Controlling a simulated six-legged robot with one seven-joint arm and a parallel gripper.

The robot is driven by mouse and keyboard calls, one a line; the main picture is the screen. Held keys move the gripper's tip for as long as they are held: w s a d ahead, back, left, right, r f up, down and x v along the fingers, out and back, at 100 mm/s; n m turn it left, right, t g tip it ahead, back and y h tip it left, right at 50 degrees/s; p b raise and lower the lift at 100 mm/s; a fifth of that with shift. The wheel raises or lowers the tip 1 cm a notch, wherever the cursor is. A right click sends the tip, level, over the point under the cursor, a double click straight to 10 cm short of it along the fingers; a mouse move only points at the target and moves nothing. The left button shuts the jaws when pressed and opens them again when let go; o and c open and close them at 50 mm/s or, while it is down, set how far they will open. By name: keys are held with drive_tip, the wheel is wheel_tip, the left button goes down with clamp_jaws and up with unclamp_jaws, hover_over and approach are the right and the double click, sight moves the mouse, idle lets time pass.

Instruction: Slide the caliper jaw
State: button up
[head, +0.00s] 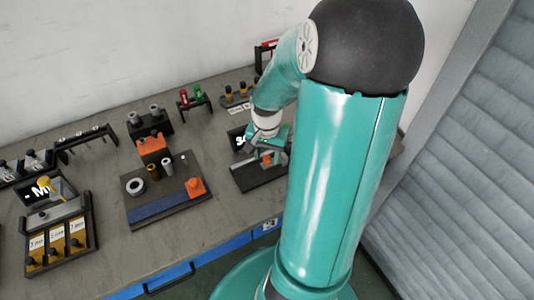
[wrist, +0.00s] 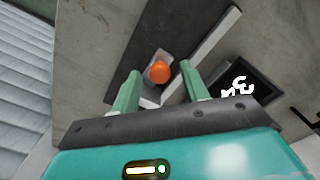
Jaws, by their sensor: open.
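In the wrist view, a round orange knob (wrist: 159,72) sits on a pale grey sliding block, which looks like the caliper jaw (wrist: 150,99). It stands on a dark base plate (wrist: 127,55) beside a long pale bar (wrist: 205,45). My gripper (wrist: 159,68) is open, with one green finger on each side of the knob. I see gaps between the fingers and the knob; whether the fingers reach down to its height I cannot tell. In the head view my gripper (head: 268,137) is over the dark caliper base (head: 262,178), and my arm hides part of it.
A dark display (wrist: 250,88) with white characters stands right of the caliper in the wrist view. In the head view, a dark board (head: 150,205) with an orange block (head: 195,187) lies to the left. Further left is a black rack (head: 60,245). A wall rises behind the bench.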

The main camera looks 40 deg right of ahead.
clamp_jaws()
drive_tip(key=shift+w+a, duration=0.2)
drive_tip(key=shift+a, duration=0.55)
drive_tip(key=shift+w+a, duration=0.2)
drive_tip(key=shift+a, duration=0.55)
unclamp_jaws()
drive_tip(key=shift+a, duration=0.15)
drive_tip(key=shift+d+r, duration=0.2)
drive_tip(key=shift+r, duration=0.15)
wheel_tip(320, 180, up, 13)
drive_tip(key=shift+a, duration=0.1)
